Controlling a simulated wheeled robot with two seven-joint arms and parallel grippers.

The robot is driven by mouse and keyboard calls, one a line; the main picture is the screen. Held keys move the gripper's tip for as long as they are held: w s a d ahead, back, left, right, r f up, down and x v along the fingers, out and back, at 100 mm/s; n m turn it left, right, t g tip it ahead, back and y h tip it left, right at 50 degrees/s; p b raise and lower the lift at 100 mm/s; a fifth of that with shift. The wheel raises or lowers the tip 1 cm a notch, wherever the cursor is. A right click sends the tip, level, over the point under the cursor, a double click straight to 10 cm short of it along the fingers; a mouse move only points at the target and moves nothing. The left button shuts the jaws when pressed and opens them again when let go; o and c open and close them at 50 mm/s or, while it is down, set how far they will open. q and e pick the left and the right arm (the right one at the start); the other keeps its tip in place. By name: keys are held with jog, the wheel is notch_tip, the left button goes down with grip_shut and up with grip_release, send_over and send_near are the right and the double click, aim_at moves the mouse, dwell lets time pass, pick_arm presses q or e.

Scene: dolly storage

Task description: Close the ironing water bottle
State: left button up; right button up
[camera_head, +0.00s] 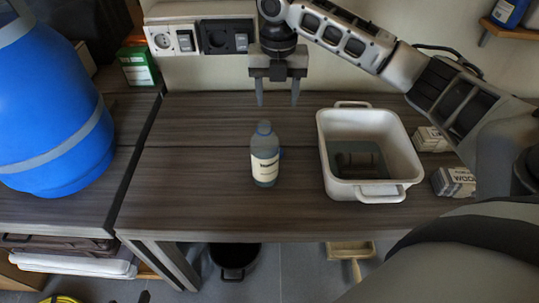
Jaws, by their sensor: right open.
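The ironing water bottle (264,158) stands upright on the dark wooden table (205,205). It has bluish, see-through walls and a pale label with dark print. Its top is bluish; I cannot tell whether a cap sits on it. A small blue bit (281,153) shows at its right side, perhaps a cap behind it or part of it. My right gripper (277,100) is open and empty, fingers pointing down, above and behind the bottle and apart from it. My left gripper is not in view.
A white tub (407,145) with two handles stands right of the bottle, with something dark inside. Small boxes (454,182) lie right of it. Sockets (200,38) are on the back wall. A large blue container (50,110) stands at left. The table left of the bottle is clear.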

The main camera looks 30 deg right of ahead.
jog(key=shift+s+r, duration=0.1)
notch_tip(320, 180, down, 11)
jog(key=shift+r+b, duration=0.1)
jog(key=shift+b, duration=0.25)
dwell(0.3)
jog(key=f, duration=0.5)
jog(key=shift+s+f, duration=0.1)
jog(key=shift+s, duration=0.2)
jog(key=c, duration=1)
